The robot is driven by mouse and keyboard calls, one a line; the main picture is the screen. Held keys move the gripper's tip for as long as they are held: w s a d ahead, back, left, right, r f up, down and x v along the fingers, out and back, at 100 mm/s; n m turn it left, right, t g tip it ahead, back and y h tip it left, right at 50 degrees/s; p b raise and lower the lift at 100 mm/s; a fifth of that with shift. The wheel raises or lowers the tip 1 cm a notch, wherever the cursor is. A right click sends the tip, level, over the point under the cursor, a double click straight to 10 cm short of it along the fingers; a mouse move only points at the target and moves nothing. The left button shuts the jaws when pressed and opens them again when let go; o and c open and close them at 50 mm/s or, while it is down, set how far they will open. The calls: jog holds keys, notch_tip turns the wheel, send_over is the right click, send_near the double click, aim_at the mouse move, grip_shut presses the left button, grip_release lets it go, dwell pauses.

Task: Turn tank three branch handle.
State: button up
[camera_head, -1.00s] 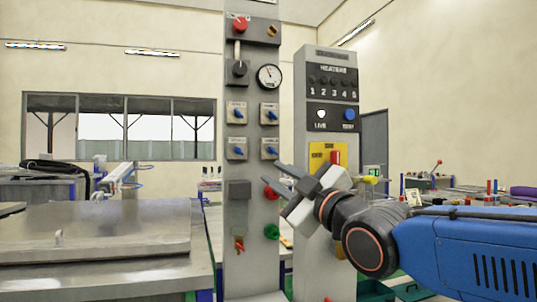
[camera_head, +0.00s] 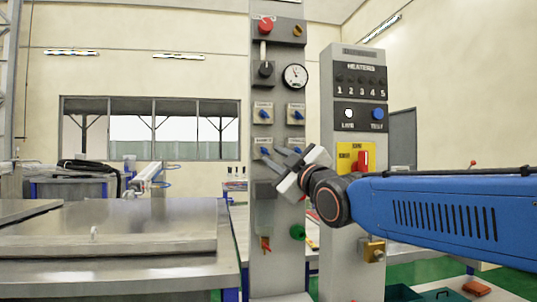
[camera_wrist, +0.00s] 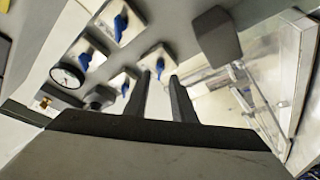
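The grey panel (camera_head: 277,215) carries several blue handles on pale square plates, in two rows of two. Their labels are too small to read, so I cannot tell from text which is tank three. My gripper (camera_head: 270,152) is open, with its fingertips at the lower-left blue handle (camera_head: 264,152). In the wrist view that handle (camera_wrist: 160,65) shows just beyond and between the two fingertips (camera_wrist: 161,74). I cannot tell whether they touch it. The upper-left (camera_head: 263,113), upper-right (camera_head: 296,114) and lower-right (camera_head: 296,150) handles are clear of the fingertips.
A dial gauge (camera_head: 294,76) and a red knob (camera_head: 265,26) sit higher on the panel. A grey box (camera_head: 266,190) juts out below the lower-left handle. The heaters column (camera_head: 350,220) stands at the right, behind my arm. A metal table (camera_head: 110,245) stands at the left.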

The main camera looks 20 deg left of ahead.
aim_at(267, 152)
jog(key=shift+x, duration=2.15)
jog(key=shift+c, duration=0.5)
grip_shut()
